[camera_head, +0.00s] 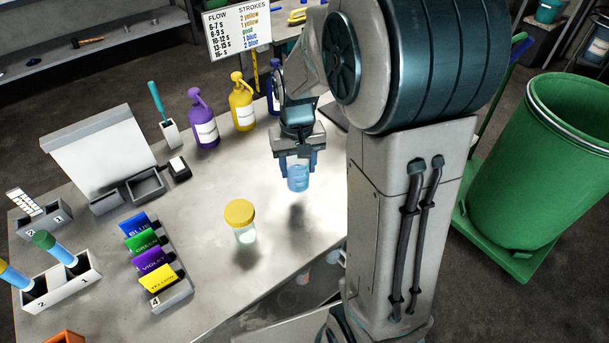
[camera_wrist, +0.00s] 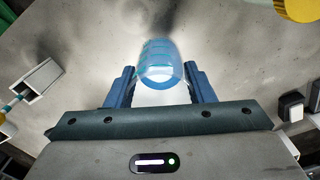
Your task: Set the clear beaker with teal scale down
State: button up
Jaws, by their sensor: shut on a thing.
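The clear beaker (camera_head: 298,180) with its bluish, see-through wall hangs below my gripper in the head view. My gripper (camera_head: 297,164) is shut on it, with a blue finger on each side. In the wrist view the beaker (camera_wrist: 160,64) shows teal scale lines and sits between the two fingers of my gripper (camera_wrist: 161,88). A dark shadow lies on the grey table (camera_head: 215,200) apart from the beaker, so it appears to be held above the surface. The beaker's contents cannot be made out.
A yellow-lidded jar (camera_head: 240,220) stands left of the beaker. Violet (camera_head: 203,120) and yellow (camera_head: 242,102) bottles stand behind. A rack of coloured cards (camera_head: 160,262) lies at the left front. The table between jar and bottles is clear. A green bin (camera_head: 545,150) is right.

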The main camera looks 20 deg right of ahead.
aim_at(305, 178)
jog(key=shift+d+f, duration=0.5)
jog(key=shift+d, duration=0.35)
jog(key=shift+w+f, duration=0.1)
jog(key=shift+f, duration=1.95)
jog(key=shift+f, duration=0.1)
jog(key=o, duration=1)
